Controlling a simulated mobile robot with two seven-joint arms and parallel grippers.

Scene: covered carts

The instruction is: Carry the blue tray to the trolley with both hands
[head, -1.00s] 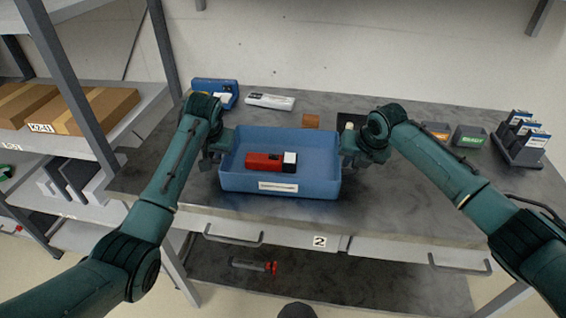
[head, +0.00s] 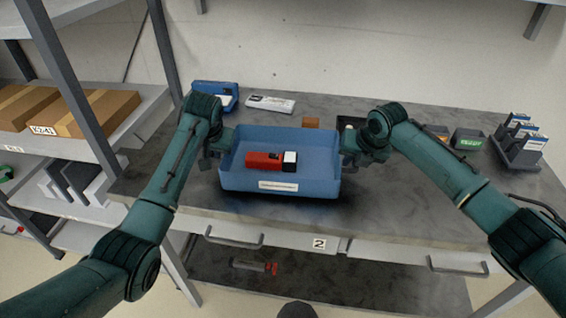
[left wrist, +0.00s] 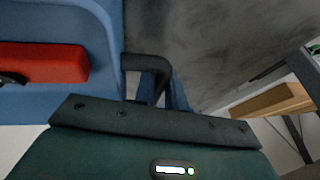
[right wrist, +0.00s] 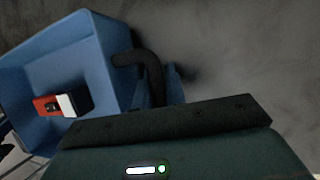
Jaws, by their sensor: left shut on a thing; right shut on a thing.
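The blue tray (head: 235,180) is level just above the grey workbench, with a dark shadow beneath it. My left gripper (head: 216,146) is shut on the tray's left side, at the dark handle (left wrist: 150,65) in the left wrist view. My right gripper (head: 348,146) is shut on its right side, at another dark handle (right wrist: 140,60) in the right wrist view. The fingertips are mostly hidden. I cannot identify a trolley in these views.
The workbench (head: 420,205) carries a blue case (head: 230,92) and a white device (head: 270,104) behind the tray, and small bins (head: 467,138) and a dark rack (head: 522,150) at the right. A shelf unit with cardboard boxes (head: 100,110) stands left. The wall is close behind.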

